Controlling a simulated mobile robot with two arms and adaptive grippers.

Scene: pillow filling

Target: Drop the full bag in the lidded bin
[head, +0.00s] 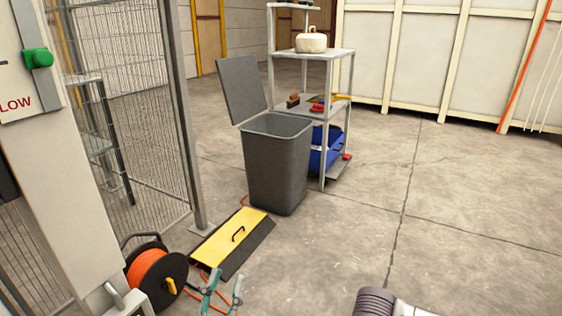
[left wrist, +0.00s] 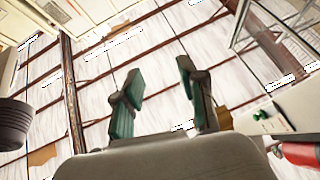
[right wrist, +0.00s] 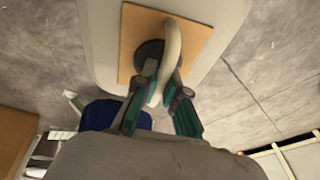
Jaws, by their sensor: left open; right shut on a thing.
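The grey lidded bin (head: 278,168) stands on the concrete floor in the head view. Its lid (head: 242,88) is tipped up at the left, and the top is open. The full bag (right wrist: 228,28) is pale, with a tan patch and a looped handle, and shows only in the right wrist view. My right gripper (right wrist: 163,84) is shut on the loop; it is outside the head view. My left gripper (head: 223,284) is open and empty at the bottom of the head view, in front of the bin. It also shows in the left wrist view (left wrist: 160,72).
A yellow and black ramp (head: 232,240) lies before the bin, with an orange cable reel (head: 150,268) to its left. A shelf rack (head: 340,55) and blue crate (head: 318,150) stand close behind. A mesh fence (head: 130,110) is at left. Floor at right is clear.

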